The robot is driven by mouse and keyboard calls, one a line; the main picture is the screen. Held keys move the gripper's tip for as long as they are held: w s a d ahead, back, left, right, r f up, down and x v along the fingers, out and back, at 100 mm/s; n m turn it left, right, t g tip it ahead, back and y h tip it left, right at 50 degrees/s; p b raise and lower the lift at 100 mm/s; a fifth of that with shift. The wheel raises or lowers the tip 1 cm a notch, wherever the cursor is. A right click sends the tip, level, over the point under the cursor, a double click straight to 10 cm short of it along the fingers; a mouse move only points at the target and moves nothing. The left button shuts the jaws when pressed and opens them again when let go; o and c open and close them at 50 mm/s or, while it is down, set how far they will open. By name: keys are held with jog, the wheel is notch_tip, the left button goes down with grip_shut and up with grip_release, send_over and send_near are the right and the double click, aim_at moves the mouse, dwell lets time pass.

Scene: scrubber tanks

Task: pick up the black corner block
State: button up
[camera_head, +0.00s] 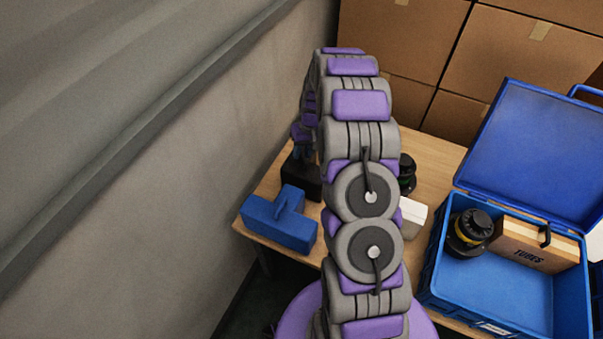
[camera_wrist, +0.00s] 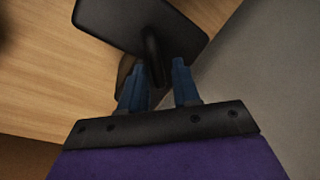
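The black block (camera_head: 303,186), which I take to be the black corner block, stands on the wooden table near the wall, partly hidden behind my arm. In the wrist view, a black block (camera_wrist: 120,22) with a dark curved handle (camera_wrist: 153,55) fills the top middle. My gripper (camera_wrist: 158,66) has its two blue fingers apart, with the handle's lower end showing between or just beyond them. Contact cannot be told. In the head view, my gripper (camera_head: 303,146) is mostly hidden by my arm, just above the block.
A blue T-shaped block (camera_head: 280,220) lies in front of the black block. A white block (camera_head: 412,218) and a black round part (camera_head: 407,174) are right of my arm. An open blue case (camera_head: 432,290) holds a black round part and a TUBES box. The wall (camera_head: 150,170) is close at left.

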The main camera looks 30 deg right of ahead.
jog(key=shift+d, duration=0.25)
grip_shut()
jog(key=shift+a, duration=0.1)
dwell(0.8)
